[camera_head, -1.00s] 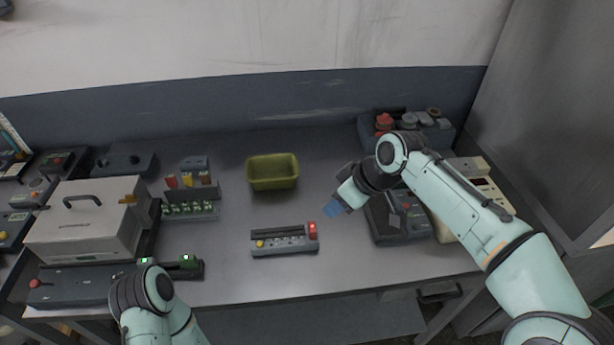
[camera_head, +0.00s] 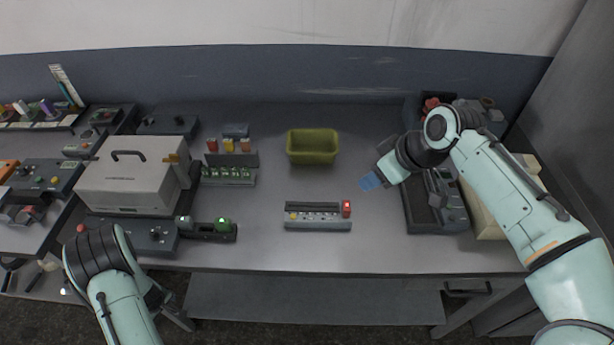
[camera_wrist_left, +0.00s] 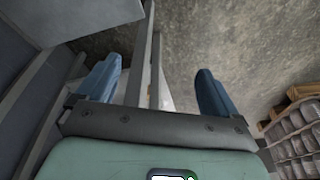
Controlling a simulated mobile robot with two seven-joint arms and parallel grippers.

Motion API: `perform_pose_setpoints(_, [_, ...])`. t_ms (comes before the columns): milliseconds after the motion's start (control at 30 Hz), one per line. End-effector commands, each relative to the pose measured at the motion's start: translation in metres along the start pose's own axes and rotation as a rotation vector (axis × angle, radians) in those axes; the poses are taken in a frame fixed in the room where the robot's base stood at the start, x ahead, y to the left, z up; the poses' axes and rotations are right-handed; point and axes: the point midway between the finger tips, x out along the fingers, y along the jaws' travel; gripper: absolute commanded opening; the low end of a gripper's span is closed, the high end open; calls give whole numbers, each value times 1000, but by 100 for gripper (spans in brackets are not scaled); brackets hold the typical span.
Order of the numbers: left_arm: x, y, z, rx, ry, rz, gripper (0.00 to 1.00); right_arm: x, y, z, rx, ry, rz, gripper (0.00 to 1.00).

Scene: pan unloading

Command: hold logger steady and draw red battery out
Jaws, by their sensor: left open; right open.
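The logger (camera_head: 318,224) is a flat grey unit lying on the bench, right of the middle of the head view. The red battery (camera_head: 347,209) sits upright at its right end. My right gripper (camera_head: 370,182) has blue fingertips and hangs above the bench, to the right of and behind the battery, apart from it and empty. My left gripper is open and empty in the left wrist view (camera_wrist_left: 158,88), pointing past the bench's frame toward the floor. In the head view, my left arm hides most of it, below the bench's front edge.
An olive bin (camera_head: 312,157) stands behind the logger. A rack of green cells (camera_head: 228,178) and a grey case (camera_head: 130,185) are to the left. A dark charger-like unit (camera_head: 436,203) is to the right. Bench around the logger is clear.

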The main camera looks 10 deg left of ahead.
Motion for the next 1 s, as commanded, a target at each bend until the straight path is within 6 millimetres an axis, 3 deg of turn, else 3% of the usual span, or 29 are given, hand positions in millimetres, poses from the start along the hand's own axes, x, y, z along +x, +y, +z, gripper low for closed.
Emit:
perform_pose_setpoints(33, [-8,-12,-31,-74,43,-5,94,0,0,0,0,0,0,43])
perform_pose_setpoints(200, [-42,-57,-117,-302,165,-9,94,0,0,0,0,0,0,43])
perform_pose_setpoints(400, [-99,-116,-204,-544,310,20,94,0,0,0,0,0,0,43])
perform_pose_setpoints(500, [-140,-129,-246,-616,394,73,94,0,0,0,0,0,0,43])
perform_pose_setpoints(700, [-212,-40,-292,-483,501,249,94,0,0,0,0,0,0,43])
perform_pose_setpoints(867, [-276,28,-312,-369,587,386,94,0,0,0,0,0,0,43])
perform_pose_setpoints(1000, [-340,82,-321,-283,666,510,94,0,0,0,0,0,0,43])
